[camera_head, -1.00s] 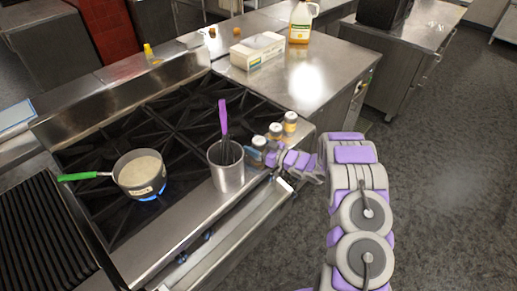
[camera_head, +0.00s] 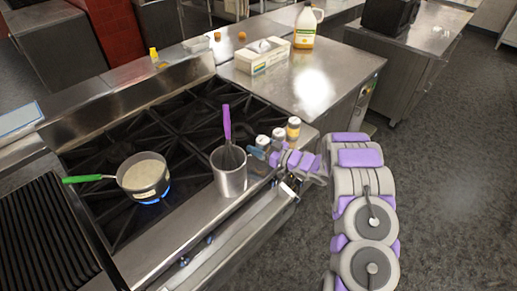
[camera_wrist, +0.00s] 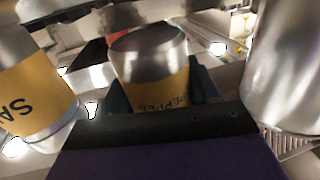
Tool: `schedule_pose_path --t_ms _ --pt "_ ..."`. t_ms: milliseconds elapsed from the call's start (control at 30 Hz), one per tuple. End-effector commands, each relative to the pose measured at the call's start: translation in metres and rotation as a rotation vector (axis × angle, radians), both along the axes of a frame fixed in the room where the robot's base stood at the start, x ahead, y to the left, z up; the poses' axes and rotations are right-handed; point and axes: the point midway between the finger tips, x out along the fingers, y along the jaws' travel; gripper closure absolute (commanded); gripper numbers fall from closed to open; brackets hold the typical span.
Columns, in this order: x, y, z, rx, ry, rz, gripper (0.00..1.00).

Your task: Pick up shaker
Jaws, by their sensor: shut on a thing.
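My gripper (camera_head: 267,152) is shut on the pepper shaker (camera_head: 262,141), the nearest of three on the right edge of the stove. In the wrist view, the shaker (camera_wrist: 150,65) has a silver top and a yellow label reading "PEPPER" upside down. It sits between my dark teal fingers (camera_wrist: 160,100), and its lower part is hidden. I cannot tell whether it still touches the surface. A second shaker (camera_head: 278,134), yellow-labelled with letters "SA" in the wrist view (camera_wrist: 35,95), stands beside it.
A metal canister (camera_head: 230,180) with a purple-handled whisk stands close beside my gripper, and in the wrist view (camera_wrist: 288,70). A third shaker (camera_head: 293,128) is behind. A pot (camera_head: 143,177) sits over a lit burner. A tissue box (camera_head: 263,56) and jug (camera_head: 304,27) stand on the counter.

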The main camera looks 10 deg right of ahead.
Motion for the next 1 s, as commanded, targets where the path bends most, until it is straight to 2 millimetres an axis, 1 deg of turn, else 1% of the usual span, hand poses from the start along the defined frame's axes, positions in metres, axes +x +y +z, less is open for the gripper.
schedule_pose_path --t_ms 33,67,167,400,500,600,700,800,867,1000 --pt "0.001 0.000 0.012 -0.003 -0.004 0.000 0.76" --pt "-0.003 -0.002 0.013 -0.003 -0.003 -0.001 0.76" --pt "-0.022 -0.010 0.012 -0.001 0.000 -0.002 0.76" --pt "-0.083 -0.036 0.018 -0.003 0.003 -0.005 0.76" --pt "-0.105 -0.044 0.020 -0.001 0.001 -0.004 0.76" --pt "-0.122 -0.051 0.020 -0.002 0.003 -0.003 0.76" --pt "-0.134 -0.055 0.022 -0.002 -0.001 -0.001 0.76" --pt "-0.142 -0.058 0.024 -0.001 -0.003 -0.001 0.76" --pt "-0.145 -0.058 0.027 -0.002 -0.004 -0.001 0.76" --pt "-0.148 -0.059 0.039 -0.003 -0.003 0.000 0.76"
